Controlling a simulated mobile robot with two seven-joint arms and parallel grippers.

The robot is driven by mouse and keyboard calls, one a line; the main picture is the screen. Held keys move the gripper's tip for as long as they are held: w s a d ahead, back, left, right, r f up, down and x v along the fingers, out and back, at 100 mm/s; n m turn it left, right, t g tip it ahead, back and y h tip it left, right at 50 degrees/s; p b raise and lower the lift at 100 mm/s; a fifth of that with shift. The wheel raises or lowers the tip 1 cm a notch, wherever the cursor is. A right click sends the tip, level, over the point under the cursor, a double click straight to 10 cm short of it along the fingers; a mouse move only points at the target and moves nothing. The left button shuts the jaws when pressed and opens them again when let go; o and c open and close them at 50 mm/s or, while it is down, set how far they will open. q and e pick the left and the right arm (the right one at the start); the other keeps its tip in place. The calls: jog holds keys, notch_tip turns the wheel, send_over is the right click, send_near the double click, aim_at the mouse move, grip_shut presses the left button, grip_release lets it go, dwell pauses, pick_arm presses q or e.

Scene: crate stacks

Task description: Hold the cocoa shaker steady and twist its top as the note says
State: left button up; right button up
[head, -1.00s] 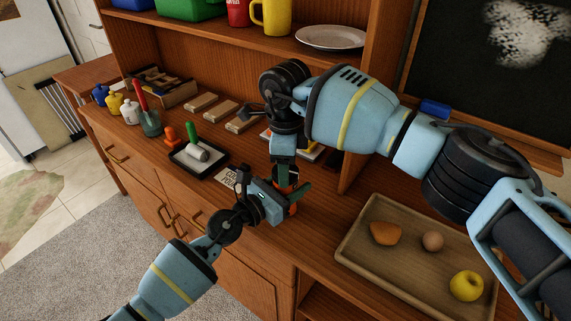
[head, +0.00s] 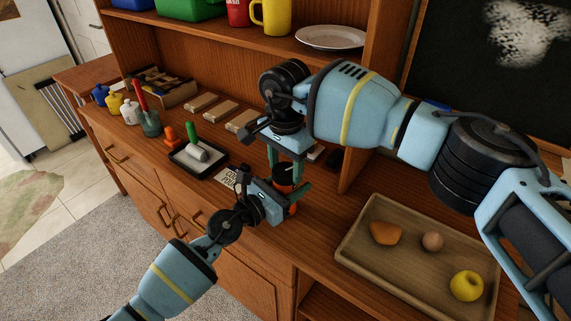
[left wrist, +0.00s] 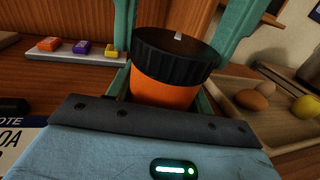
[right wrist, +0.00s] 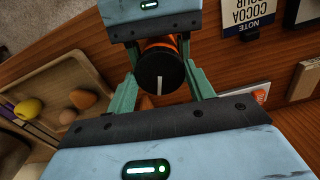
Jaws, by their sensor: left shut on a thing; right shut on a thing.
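The cocoa shaker (head: 283,180) has an orange body (left wrist: 165,94) and a black ribbed top (right wrist: 160,70) with a white mark on it. It stands upright at the counter's front. My left gripper (head: 277,200) is shut on the orange body. My right gripper (head: 288,172) comes from above, shut on the black top, one finger on each side; its fingers also show in the right wrist view (right wrist: 160,82). The white mark points toward the bottom of the right wrist view. The note (right wrist: 248,14) lies on the counter, partly cut off; "NOTE" and "COCOA" are legible.
A tan tray (head: 375,291) at right holds a bread-like piece, an egg and a yellow fruit. A dark tray (head: 186,165) with a green-handled roller lies left of the shaker. A pale tray (left wrist: 75,57) holds small coloured pieces. A shelf upright (head: 362,150) stands close behind.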

aim_at(285, 170)
jog(key=n, duration=1.1)
jog(key=shift+n, duration=0.4)
dwell(0.3)
jog(key=o, duration=1)
notch_tip(285, 170, up, 12)
jog(key=shift+r, duration=0.1)
